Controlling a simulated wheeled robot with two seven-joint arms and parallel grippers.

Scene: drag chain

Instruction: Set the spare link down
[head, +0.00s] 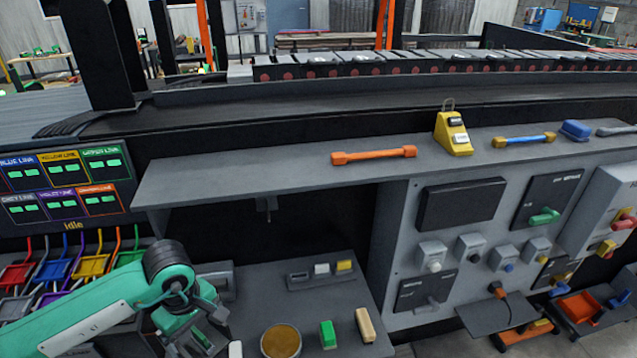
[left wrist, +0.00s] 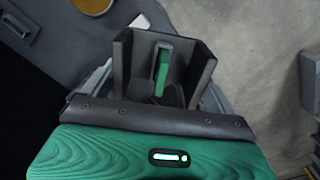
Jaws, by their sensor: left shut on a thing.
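My left gripper (head: 203,328) is low at the left of the head view, over the left part of the grey lower bench. In the left wrist view its dark jaws (left wrist: 163,65) are around a small green piece with a grey edge (left wrist: 161,68), which looks like the spare link. The gripper is shut on it. In the head view the piece is hard to tell from the green gripper parts. I cannot tell whether it touches a surface below. My right gripper is in neither view.
The lower bench (head: 255,310) holds a round brown disc (head: 281,341), a green block (head: 327,335), a beige block (head: 365,325) and a slotted holder (head: 320,273). An orange bar (head: 374,155) lies on the upper shelf. Coloured bins (head: 57,269) stand at left.

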